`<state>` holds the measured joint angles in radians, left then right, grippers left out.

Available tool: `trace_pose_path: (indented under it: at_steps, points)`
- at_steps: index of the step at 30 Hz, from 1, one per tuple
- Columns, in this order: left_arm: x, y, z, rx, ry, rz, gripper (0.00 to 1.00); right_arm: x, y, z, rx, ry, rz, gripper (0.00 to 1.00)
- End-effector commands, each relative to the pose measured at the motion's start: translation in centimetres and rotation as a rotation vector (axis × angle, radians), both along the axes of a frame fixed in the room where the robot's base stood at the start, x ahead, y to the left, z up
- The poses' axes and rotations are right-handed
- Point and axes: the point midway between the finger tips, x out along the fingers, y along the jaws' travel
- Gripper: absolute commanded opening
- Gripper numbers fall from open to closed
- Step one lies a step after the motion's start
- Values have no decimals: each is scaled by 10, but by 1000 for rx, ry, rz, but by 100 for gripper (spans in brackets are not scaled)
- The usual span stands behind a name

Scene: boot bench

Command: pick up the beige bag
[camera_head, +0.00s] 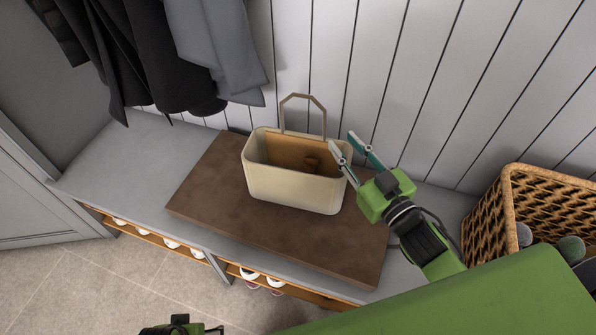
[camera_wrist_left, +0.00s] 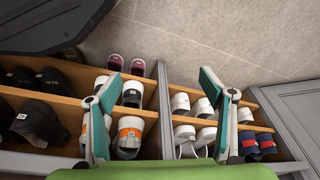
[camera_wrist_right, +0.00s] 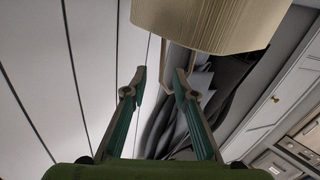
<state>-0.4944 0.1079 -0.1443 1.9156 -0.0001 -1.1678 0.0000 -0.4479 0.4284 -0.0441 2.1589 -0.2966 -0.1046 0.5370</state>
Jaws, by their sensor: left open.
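The beige bag (camera_head: 295,190) stands upright on a brown cushion (camera_head: 215,185) on the bench, its handle raised. A small brown item shows inside it. My right gripper (camera_head: 345,139) is open, with its fingertips near the bag's right end; contact cannot be told. In the right wrist view the bag (camera_wrist_right: 215,22) fills the top, beyond the open, empty fingers (camera_wrist_right: 160,72). My left gripper (camera_head: 182,328) is at the bottom edge of the head view, away from the bag. In the left wrist view its fingers (camera_wrist_left: 160,90) are apart over the shoe shelves.
A wicker basket (camera_head: 490,215) stands on the right. Dark and grey coats (camera_head: 165,55) hang at upper left. Shoes sit on shelves (camera_wrist_left: 170,105) below the bench (camera_head: 105,165). The bench's left part is clear. A panelled wall (camera_head: 400,60) rises close behind the bag.

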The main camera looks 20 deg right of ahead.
Motion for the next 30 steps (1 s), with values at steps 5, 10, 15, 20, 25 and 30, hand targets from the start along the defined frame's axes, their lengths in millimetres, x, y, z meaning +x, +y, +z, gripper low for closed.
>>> trace_pose_path:
  at_steps: [5, 10, 15, 20, 25, 30]
  points:
    - [1, 0, 5, -1, -4, 0, 74, 27, 6, 1, -2, -3, 2, 26]
    - [1, 0, 7, -1, -3, 1, 74, 37, 9, 1, -3, -2, 2, 26]
    - [1, 0, 7, 0, -1, 1, 74, 49, 13, 2, -3, -5, 3, 26]
    - [3, -1, 16, -2, -8, 1, 74, 70, 21, 4, -3, -5, 3, 26]
    - [3, -2, 26, -3, -15, 3, 74, 86, 24, 4, -3, -3, 3, 26]
    - [1, -1, 28, -3, -9, 4, 74, 88, 24, 3, -3, -1, 2, 26]
